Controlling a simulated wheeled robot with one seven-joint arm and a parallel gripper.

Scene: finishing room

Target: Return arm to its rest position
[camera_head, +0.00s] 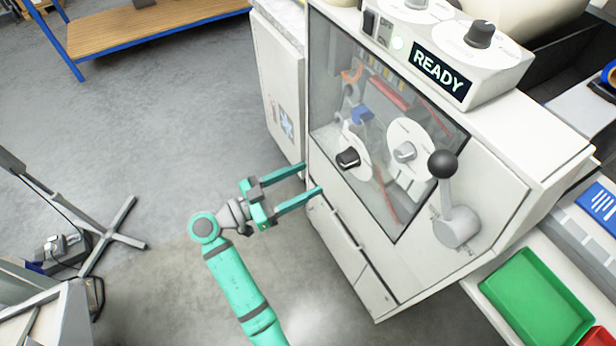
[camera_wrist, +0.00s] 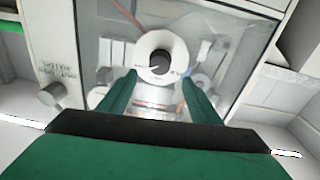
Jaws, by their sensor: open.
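My gripper (camera_head: 312,179) is teal with two long parallel fingers. In the head view it is open and empty, with its fingertips close to the front of a white machine cabinet (camera_head: 345,258). I cannot tell whether the tips touch it. My teal arm reaches up from the bottom of the view. In the wrist view the open fingers of my gripper (camera_wrist: 160,98) point at the machine's clear window, with a white dial and black knob (camera_wrist: 160,63) seen between the tips.
The machine has a lit READY sign (camera_head: 440,73) and a black-balled lever (camera_head: 444,165). A green tray (camera_head: 537,300) lies at the lower right. A wooden bench (camera_head: 140,28) stands at the back left, a metal stand (camera_head: 105,232) at the left. The grey floor between is clear.

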